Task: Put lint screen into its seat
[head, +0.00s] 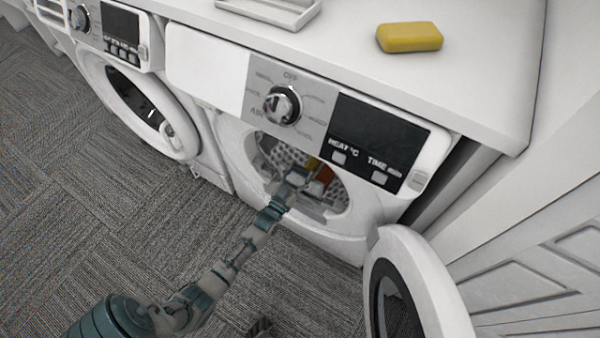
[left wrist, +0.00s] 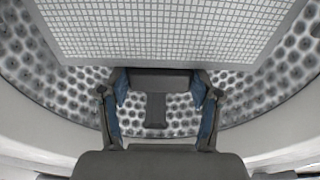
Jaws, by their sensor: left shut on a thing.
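My left gripper (head: 300,182) reaches into the round door opening of the near dryer (head: 230,150). In the left wrist view its two fingers (left wrist: 160,102) are closed on a dark grey tab (left wrist: 158,80). The lint screen (left wrist: 165,28), a pale panel with a fine square grid, spans the top of that view just beyond the tab, and the tab looks like its handle. The perforated drum wall (left wrist: 70,85) lies behind it. The seat cannot be made out in either view.
The dryer's door (head: 425,285) stands open at the right. Orange and red items (head: 320,172) show inside the drum by the gripper. A second machine (head: 120,95) stands at the left. A yellow bar (head: 409,37) and a white tray (head: 270,10) lie on the top.

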